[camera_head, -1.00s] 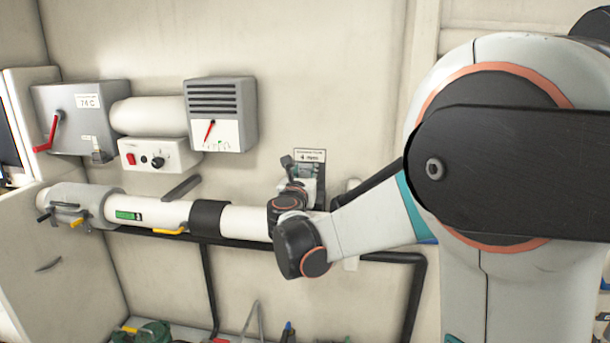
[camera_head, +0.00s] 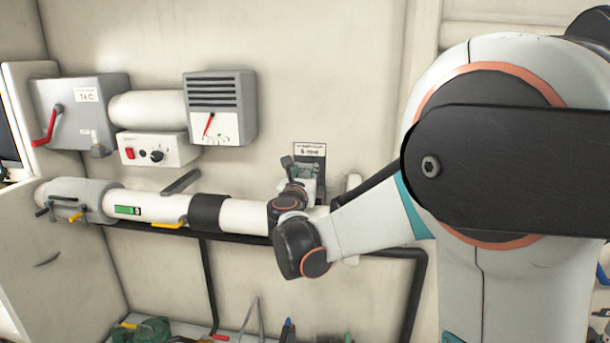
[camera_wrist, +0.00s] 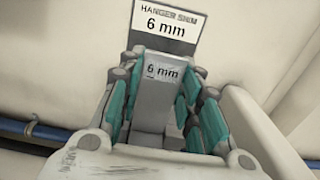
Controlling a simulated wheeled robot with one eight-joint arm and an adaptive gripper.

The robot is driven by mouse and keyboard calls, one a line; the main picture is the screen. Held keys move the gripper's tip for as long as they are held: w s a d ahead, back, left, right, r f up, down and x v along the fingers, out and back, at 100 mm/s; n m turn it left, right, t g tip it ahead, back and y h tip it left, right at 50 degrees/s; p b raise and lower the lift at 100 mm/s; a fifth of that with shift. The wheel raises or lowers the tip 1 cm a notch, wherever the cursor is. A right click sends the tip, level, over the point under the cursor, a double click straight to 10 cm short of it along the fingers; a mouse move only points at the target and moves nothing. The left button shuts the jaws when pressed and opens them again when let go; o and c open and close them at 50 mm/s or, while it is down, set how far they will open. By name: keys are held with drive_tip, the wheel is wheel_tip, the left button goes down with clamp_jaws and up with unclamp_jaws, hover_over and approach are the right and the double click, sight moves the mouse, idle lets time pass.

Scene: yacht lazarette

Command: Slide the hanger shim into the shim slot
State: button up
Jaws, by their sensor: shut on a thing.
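The hanger shim (camera_wrist: 158,98) is a grey block marked 6 mm, seen in the wrist view. My gripper (camera_wrist: 163,62) is shut on it, with teal finger pads along both sides. A dark-edged placard (camera_wrist: 165,27) reading HANGER SHIM 6 mm is just beyond the fingertips. In the head view my gripper (camera_head: 288,164) is small, in front of the lower part of that placard (camera_head: 310,149) and above the white pipe (camera_head: 243,214). I cannot make out the shim slot; the fingers and shim may hide it.
A louvred gauge box (camera_head: 219,90), a white control box (camera_head: 160,150) and a grey unit with a red lever (camera_head: 85,112) are on the wall at left. Dark railing (camera_head: 405,253) runs below the pipe. Loose tools lie low down. Wall right of the placard is fairly clear.

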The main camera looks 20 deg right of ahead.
drive_tip(key=shift+f, duration=0.2)
drive_tip(key=o, duration=1.1)
drive_tip(key=v, duration=1.2)
drive_tip(key=shift+s, duration=0.1)
